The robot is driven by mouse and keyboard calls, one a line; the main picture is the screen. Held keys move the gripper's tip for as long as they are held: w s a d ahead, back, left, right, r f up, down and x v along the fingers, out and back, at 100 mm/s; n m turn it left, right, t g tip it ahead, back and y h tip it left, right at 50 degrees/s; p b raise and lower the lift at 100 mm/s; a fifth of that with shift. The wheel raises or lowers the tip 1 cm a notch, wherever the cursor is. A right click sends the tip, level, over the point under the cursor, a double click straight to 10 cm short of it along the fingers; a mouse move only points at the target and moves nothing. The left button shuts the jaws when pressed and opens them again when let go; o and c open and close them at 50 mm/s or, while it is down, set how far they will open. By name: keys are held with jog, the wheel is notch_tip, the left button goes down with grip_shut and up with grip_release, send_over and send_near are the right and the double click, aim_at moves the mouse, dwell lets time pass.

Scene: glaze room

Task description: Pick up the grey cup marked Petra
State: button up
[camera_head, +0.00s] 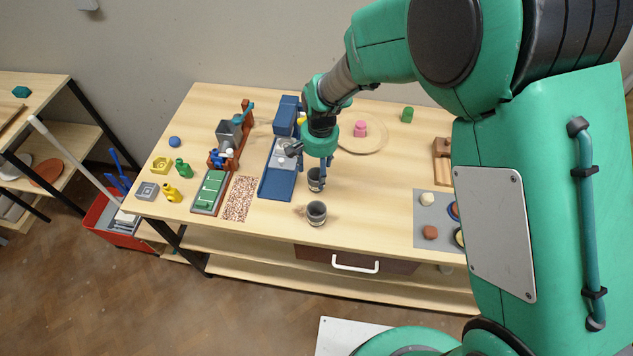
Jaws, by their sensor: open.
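Two grey cups stand on the wooden table, one behind the other. The rear grey cup (314,184) is directly below my gripper (322,176), whose fingers reach down around or beside it; I cannot tell which. The front grey cup (316,213) stands apart, nearer the table's front edge, open side up. No name is readable on either cup, so I cannot tell which one is marked Petra. My gripper is open and points downward. It partly hides the rear cup.
A blue tray-like unit (276,185) stands just left of the cups. A round board (375,140) with a pink object (360,128) lies behind. A grey mat (424,212) with small items is at right. Bare tabletop (370,195) lies right of the cups.

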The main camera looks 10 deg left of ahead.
aim_at(316, 177)
jog(key=shift+a+f, duration=0.1)
jog(key=shift+f, duration=1.95)
jog(key=c, duration=1.3)
